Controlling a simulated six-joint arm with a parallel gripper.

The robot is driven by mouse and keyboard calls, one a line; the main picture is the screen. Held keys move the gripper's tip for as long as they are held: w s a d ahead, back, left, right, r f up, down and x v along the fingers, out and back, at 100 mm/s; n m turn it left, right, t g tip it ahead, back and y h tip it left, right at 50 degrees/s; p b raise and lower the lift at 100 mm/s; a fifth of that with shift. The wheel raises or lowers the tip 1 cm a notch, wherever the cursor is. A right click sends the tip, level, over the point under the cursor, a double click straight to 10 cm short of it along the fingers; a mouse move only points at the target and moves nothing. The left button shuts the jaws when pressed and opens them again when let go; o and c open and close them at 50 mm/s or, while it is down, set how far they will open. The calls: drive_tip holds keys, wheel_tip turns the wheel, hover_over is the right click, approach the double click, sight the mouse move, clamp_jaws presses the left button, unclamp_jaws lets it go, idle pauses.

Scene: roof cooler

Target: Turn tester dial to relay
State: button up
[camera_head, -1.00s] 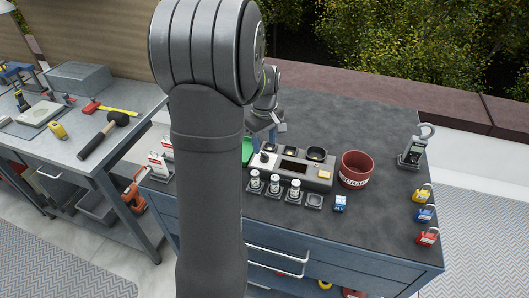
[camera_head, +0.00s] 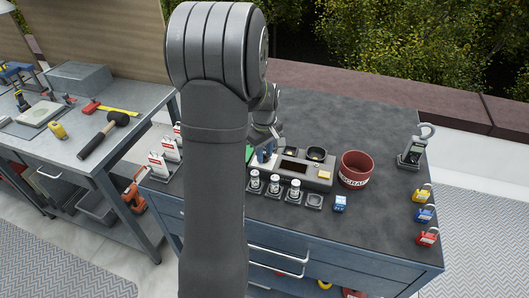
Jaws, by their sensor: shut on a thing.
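The tester (camera_head: 323,180) is a grey box with a dark display on the cabinet's worktop, left of the red bin. My gripper (camera_head: 264,158) is at the tester's left end, low over its top face. Its bluish fingers are shut on the tester dial, which they and my arm mostly hide. The dial's pointer and labels are too small or covered to read. A round dark socket (camera_head: 316,153) and a yellowish button (camera_head: 323,175) show on the tester's right part.
Several small relays (camera_head: 274,184) stand in holders before the tester, beside an empty holder (camera_head: 314,201) and a blue block (camera_head: 340,204). A red scrap bin (camera_head: 355,170), a clamp-like meter (camera_head: 411,153) and padlocks (camera_head: 424,214) stand right. White-and-red boxes (camera_head: 159,166) stand left.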

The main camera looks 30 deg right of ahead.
drive_tip(key=shift+m, duration=0.3)
drive_tip(key=m, duration=0.9)
drive_tip(key=shift+m, duration=0.4)
drive_tip(key=m, duration=0.3)
drive_tip(key=shift+m, duration=0.3)
drive_tip(key=m, duration=0.4)
drive_tip(key=shift+m, duration=0.3)
drive_tip(key=m, duration=0.4)
drive_tip(key=shift+m, duration=0.4)
drive_tip(key=o, duration=1)
